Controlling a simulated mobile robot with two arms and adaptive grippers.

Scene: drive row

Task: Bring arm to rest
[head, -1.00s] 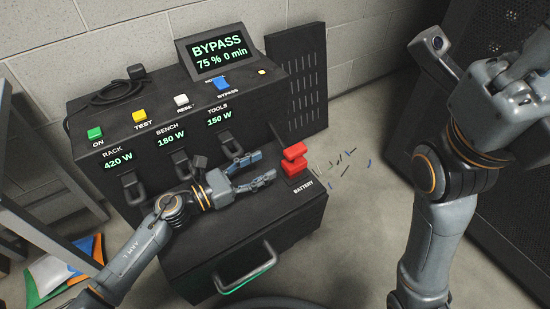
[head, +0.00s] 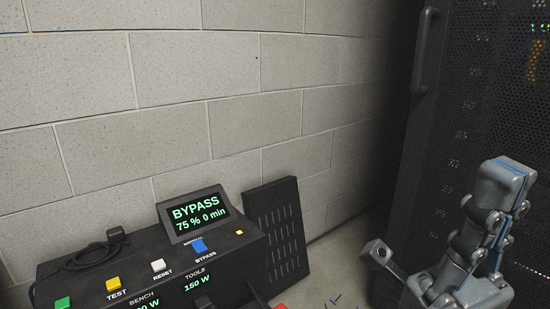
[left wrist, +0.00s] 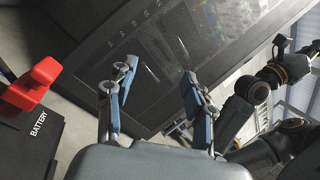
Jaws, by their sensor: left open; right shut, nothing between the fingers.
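My right gripper (head: 508,180) stands at the lower right of the head view, fingers up and closed together, with nothing held. It is in front of the dark perforated cabinet. My left gripper (left wrist: 158,82) shows only in the left wrist view, its two blue-padded fingers spread apart and empty. The red battery handle (left wrist: 36,84) is to the left of those fingers, apart from them. The black power unit (head: 135,272) is at the lower left of the head view, its screen (head: 195,216) reading BYPASS, 75 %, 0 min.
The tall perforated cabinet (head: 470,110) fills the right side of the head view. A slotted dark panel (head: 277,235) leans beside the unit against the block wall (head: 190,90). Small scraps lie on the floor. Jointed arm parts show at the right of the left wrist view.

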